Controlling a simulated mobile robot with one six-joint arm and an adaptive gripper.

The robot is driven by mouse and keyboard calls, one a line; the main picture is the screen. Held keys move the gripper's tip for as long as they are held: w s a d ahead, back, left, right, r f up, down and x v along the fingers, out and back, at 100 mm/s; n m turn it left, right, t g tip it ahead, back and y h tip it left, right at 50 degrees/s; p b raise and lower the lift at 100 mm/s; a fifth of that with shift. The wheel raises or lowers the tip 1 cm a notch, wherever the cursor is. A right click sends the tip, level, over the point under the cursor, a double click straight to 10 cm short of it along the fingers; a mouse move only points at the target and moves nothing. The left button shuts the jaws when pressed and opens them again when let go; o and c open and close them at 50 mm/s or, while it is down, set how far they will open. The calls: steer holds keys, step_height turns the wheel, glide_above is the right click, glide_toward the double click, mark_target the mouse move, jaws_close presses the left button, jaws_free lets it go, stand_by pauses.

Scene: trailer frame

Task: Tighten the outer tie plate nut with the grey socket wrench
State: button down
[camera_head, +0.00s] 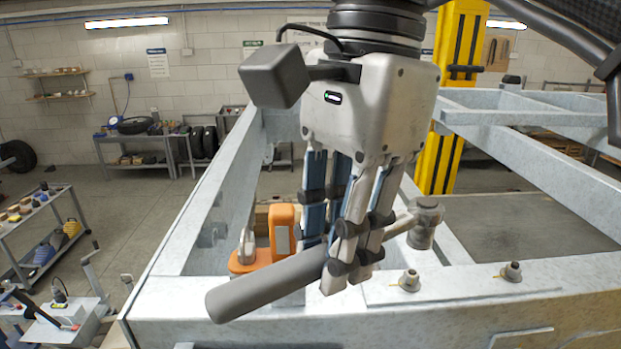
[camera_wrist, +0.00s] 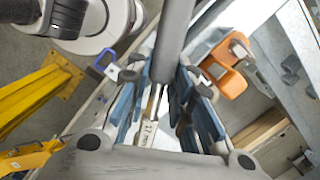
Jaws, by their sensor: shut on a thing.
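My gripper (camera_head: 345,270) is shut on the grey socket wrench, around the part where its thick grey handle (camera_head: 262,287) meets the metal shaft. The handle points to the lower left and the socket head (camera_head: 424,222) to the upper right. In the wrist view, the handle (camera_wrist: 175,40) runs up from between the fingers (camera_wrist: 165,95). One nut (camera_head: 410,280) stands on the front beam below the socket, with a visible gap between them. A second nut (camera_head: 512,271) stands farther right. I cannot tell which is the outer one.
An orange tool or clamp (camera_head: 284,232) sits on the frame left of my gripper, behind the handle; it shows in the wrist view (camera_wrist: 228,80). The pale trailer beam (camera_head: 170,300) runs across the front. A yellow post (camera_head: 440,160) stands behind, right. Carts stand at left.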

steer(key=shift+s+f, duration=0.1)
steer(key=shift+f, duration=1)
steer(key=shift+f+b, duration=0.6)
steer(key=shift+f, duration=0.15)
steer(key=shift+f, duration=0.15)
steer(key=shift+f+b, duration=0.8)
steer(key=shift+f, duration=0.2)
steer(key=c, duration=2)
jaws_free()
jaws_close()
